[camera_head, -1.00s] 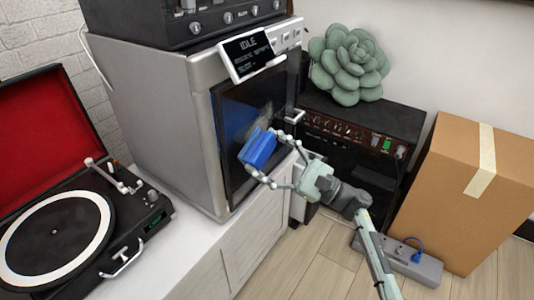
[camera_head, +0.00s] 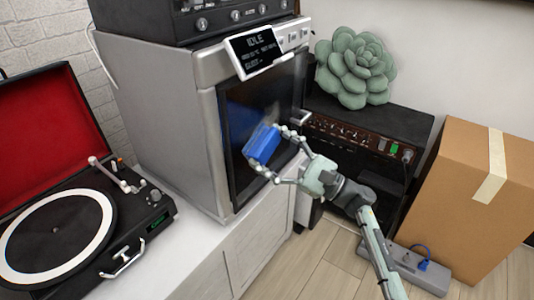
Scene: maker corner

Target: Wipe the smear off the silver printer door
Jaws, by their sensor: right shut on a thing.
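The silver printer (camera_head: 170,120) stands on a white cabinet, with its dark glass door (camera_head: 242,171) facing right and a screen reading IDLE above it. My right gripper (camera_head: 268,150) is shut on a blue block-like wiping thing (camera_head: 261,143) and holds it at the door glass. I cannot tell whether it touches the glass. A blurry pale-brown patch, perhaps the smear (camera_head: 272,117), shows on the glass just above the blue thing. A blue tint shows on the glass to its left. My left gripper is not in view.
An open record player (camera_head: 125,215) with a red lid sits left on the white cabinet (camera_head: 190,245). A black amplifier (camera_head: 395,130) with a green succulent (camera_head: 353,70) stands behind my right arm. A cardboard box (camera_head: 450,190) and a power strip (camera_head: 425,270) are at right.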

